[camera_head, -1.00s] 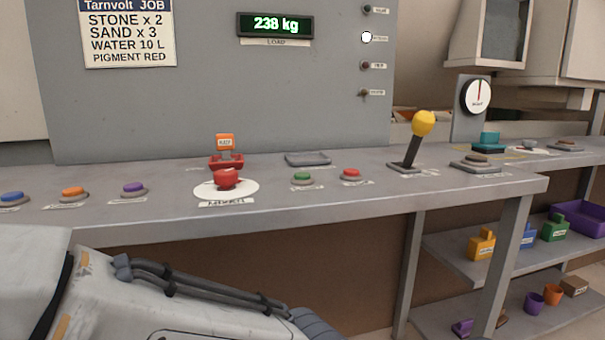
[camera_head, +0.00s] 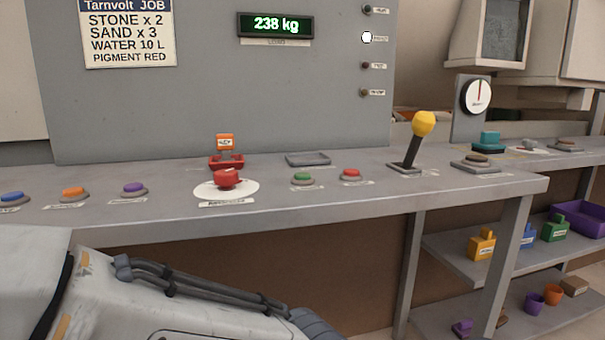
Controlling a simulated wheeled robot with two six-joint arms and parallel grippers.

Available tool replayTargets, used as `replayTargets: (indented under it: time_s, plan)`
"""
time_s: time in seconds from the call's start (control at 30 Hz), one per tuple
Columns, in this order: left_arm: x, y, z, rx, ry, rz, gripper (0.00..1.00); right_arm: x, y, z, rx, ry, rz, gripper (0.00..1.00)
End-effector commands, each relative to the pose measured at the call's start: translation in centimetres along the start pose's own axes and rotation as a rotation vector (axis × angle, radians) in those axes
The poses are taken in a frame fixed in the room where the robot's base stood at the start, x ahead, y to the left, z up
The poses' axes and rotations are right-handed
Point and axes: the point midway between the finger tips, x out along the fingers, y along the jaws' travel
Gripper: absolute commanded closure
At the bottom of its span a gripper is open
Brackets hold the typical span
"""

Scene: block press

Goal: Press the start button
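A green button (camera_head: 303,177) sits on a grey base on the console top, with a small label in front of it that is too small to read. A red button (camera_head: 350,174) sits just to its right, also with an unreadable label. I cannot tell from the lettering which one is the start button. Neither gripper is in view. A white arm link of mine fills the lower left, below the console edge.
A red knob (camera_head: 227,179) on a white disc stands left of the green button. A yellow-topped lever (camera_head: 423,124) rises to the right. Blue (camera_head: 12,197), orange (camera_head: 74,192) and purple (camera_head: 134,188) buttons line the left. The display (camera_head: 275,25) reads 238 kg.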

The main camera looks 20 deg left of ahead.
Motion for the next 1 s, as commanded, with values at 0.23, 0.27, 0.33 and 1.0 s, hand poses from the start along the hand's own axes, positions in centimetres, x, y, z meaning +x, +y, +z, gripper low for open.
replayTargets:
  time_s: [0.23,0.27,0.33,1.0]
  plan:
    - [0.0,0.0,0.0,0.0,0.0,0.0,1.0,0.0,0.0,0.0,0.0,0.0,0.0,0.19]
    - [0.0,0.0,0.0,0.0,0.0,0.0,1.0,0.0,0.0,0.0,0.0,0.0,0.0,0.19]
    - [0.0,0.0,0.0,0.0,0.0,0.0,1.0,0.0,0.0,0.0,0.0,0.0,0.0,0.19]
    - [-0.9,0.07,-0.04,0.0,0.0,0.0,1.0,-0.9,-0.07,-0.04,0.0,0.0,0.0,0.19]
